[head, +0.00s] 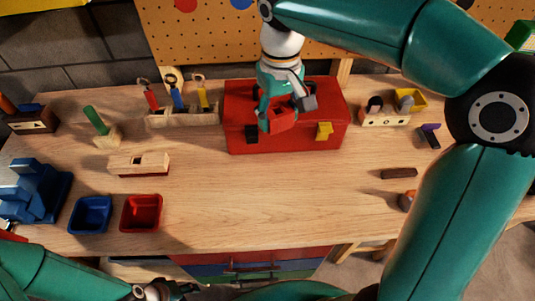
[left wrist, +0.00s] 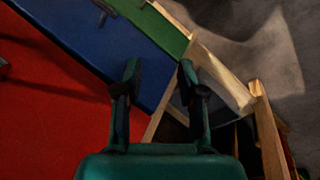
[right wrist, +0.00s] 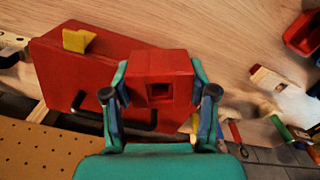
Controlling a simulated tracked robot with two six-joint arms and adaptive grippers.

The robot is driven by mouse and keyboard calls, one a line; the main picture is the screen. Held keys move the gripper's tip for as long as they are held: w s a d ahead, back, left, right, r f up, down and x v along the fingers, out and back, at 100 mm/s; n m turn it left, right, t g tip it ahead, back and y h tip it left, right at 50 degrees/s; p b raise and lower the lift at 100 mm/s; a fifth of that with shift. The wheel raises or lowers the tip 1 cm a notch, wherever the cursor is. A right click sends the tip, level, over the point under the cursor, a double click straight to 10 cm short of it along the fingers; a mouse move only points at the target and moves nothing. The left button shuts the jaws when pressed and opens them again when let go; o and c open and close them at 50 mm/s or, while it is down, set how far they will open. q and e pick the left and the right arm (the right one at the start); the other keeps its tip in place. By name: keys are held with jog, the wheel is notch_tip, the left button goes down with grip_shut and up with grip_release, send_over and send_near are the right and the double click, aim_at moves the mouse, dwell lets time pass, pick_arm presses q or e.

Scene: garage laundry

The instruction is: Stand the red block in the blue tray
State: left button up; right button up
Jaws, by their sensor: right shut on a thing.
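My right gripper (head: 282,112) is shut on the red block (head: 283,122), above the red toolbox at the back of the bench. In the right wrist view the red block (right wrist: 162,85) sits between both fingers (right wrist: 160,88) and shows a square hole in its face. The blue tray (head: 90,214) is empty at the front left of the bench, far from the right gripper. My left gripper (head: 165,291) is low in front of the bench edge. In the left wrist view its fingers (left wrist: 160,76) are apart with nothing between them.
The red toolbox (head: 285,145) has yellow and black latches. A red tray (head: 141,213) stands just right of the blue tray. Blue blocks (head: 35,190) lie at far left. A wooden tool rack (head: 182,116) stands left of the toolbox. The middle front of the bench is clear.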

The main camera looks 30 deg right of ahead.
aim_at(277, 173)
notch_tip(277, 173, down, 19)
jog(key=shift+s+d+r+p, duration=0.1)
jog(key=shift+s+r+p, duration=0.05)
jog(key=shift+p, duration=0.35)
jog(key=o, duration=1.1)
jog(key=shift+o, duration=0.2)
